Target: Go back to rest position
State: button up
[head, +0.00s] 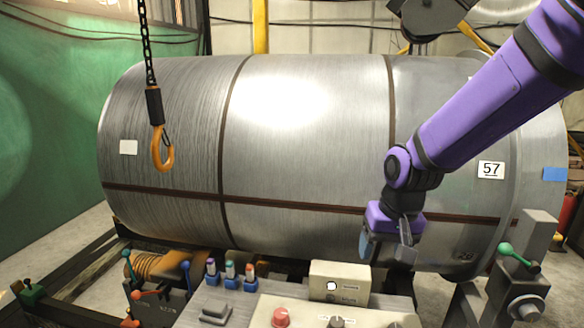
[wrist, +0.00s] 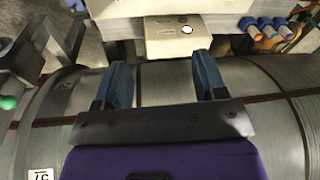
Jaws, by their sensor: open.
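My gripper (head: 386,250) is at the end of my purple arm, in front of the right part of a large steel drum (head: 300,130) in the head view. In the wrist view my gripper (wrist: 165,85) shows two blue fingers spread apart, with nothing between them. The drum (wrist: 275,120) lies behind and around the fingers in that view. The beige box (wrist: 172,38) with a white round button stands beyond the fingertips, apart from them. The same box (head: 340,280) is at the lower middle of the head view.
An orange hook (head: 162,150) hangs on a chain before the drum's left part. A control panel (head: 250,312) with knobs stands at the front. Several coloured markers (head: 230,272) sit in blue holders left of the box. A green-knobbed lever (head: 506,250) and metal clamp stand at right.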

jog(key=s+d+r+t, duration=0.2)
jog(key=s+d+r, duration=0.4)
jog(key=s, duration=0.3)
jog(key=s+d+r+t+h, duration=0.1)
jog(key=s+d+r, duration=0.5)
jog(key=s+r, duration=0.2)
jog(key=shift+s+d+r+t, duration=0.3)
jog(key=shift+s+r+t, duration=0.1)
jog(key=shift+r, duration=0.2)
